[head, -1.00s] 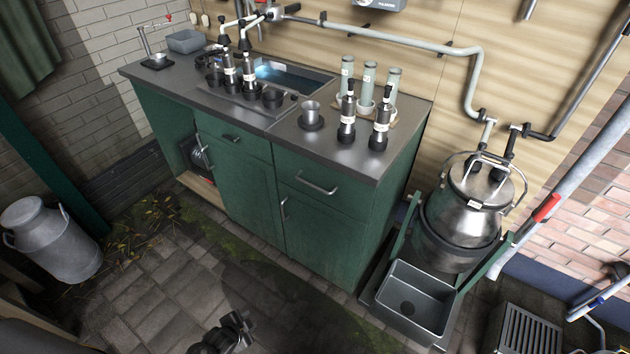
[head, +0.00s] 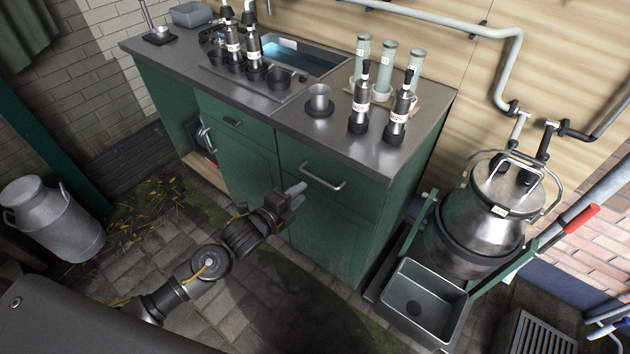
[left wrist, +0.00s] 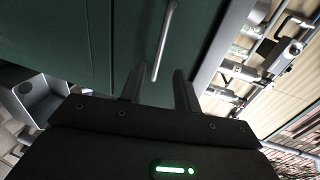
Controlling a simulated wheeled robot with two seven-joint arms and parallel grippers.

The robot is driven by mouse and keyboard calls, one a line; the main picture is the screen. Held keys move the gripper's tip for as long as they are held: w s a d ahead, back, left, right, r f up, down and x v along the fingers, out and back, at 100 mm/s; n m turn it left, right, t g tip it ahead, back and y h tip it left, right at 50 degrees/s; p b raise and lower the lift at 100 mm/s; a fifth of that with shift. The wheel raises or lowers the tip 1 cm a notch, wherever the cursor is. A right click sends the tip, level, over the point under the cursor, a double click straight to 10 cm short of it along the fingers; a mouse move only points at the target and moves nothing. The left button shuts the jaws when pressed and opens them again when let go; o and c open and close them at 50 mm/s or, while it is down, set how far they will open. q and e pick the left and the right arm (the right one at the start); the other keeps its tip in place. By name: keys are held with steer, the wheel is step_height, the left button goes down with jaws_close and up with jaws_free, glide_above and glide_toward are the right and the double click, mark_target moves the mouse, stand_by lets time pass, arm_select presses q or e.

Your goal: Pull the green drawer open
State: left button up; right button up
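The green drawer (head: 345,198) is shut, at the top right of the green cabinet under the grey worktop. Its silver bar handle (head: 323,178) is on its front and also shows in the left wrist view (left wrist: 162,42). My left gripper (head: 296,191) is just in front of the cabinet, below and left of the handle in the head view. In the left wrist view its two fingers (left wrist: 159,72) are apart and empty, with the handle lined up between them. The handle seems slightly beyond the fingertips; I see no contact. My right gripper is not in view.
Dark bottles (head: 378,108) and a metal cup (head: 319,98) stand on the worktop (head: 290,118). A cabinet door is below the drawer. Right of the cabinet are a grey basin (head: 424,305) and a steel churn (head: 482,225). Paved floor lies in front.

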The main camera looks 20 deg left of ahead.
mark_target(318, 180)
arm_select(q)
steer(key=x, duration=0.8)
jaws_close()
